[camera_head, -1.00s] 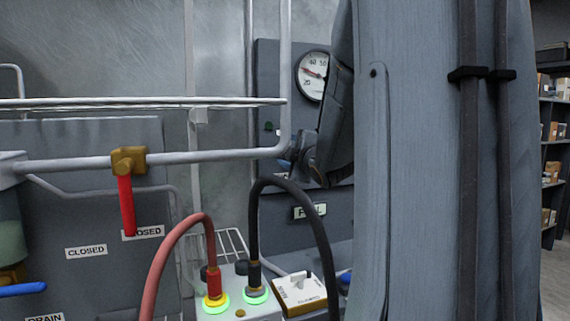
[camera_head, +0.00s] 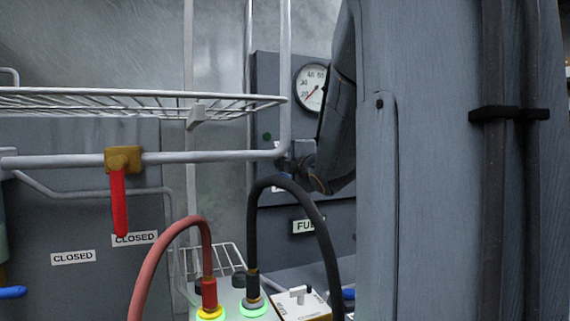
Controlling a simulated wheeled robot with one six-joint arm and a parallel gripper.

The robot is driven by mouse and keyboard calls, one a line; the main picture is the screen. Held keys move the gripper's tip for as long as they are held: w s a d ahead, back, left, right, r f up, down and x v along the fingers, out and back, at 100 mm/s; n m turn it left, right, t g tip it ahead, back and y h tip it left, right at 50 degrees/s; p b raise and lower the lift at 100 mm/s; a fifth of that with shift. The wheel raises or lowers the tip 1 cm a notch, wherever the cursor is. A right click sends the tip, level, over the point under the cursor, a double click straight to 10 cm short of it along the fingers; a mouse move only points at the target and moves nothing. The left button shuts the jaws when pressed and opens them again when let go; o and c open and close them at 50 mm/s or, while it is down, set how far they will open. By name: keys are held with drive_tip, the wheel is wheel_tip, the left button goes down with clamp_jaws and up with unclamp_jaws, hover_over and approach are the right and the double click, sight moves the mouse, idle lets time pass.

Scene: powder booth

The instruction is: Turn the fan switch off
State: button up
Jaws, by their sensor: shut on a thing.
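My gripper (camera_head: 298,162) is at the dark grey panel (camera_head: 268,88) in the middle of the view, just under the gauge and behind the white pipe. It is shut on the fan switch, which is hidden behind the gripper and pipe. A label below it is mostly covered. The round white gauge (camera_head: 312,88) on the panel has a red needle pointing to the lower left. A small green spot (camera_head: 267,136) shows left of the gripper. My arm hides the panel's right part.
A white wire rack (camera_head: 120,100) and a pipe with a red-handled valve (camera_head: 119,200) stand at the left. Red (camera_head: 153,262) and black (camera_head: 318,225) hoses arch in front of the panel. A white toggle box (camera_head: 300,304) sits below.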

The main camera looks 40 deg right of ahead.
drive_tip(key=o, duration=1)
drive_tip(key=shift+o, duration=0.2)
drive_tip(key=v, duration=0.8)
drive_tip(key=shift+w, duration=0.1)
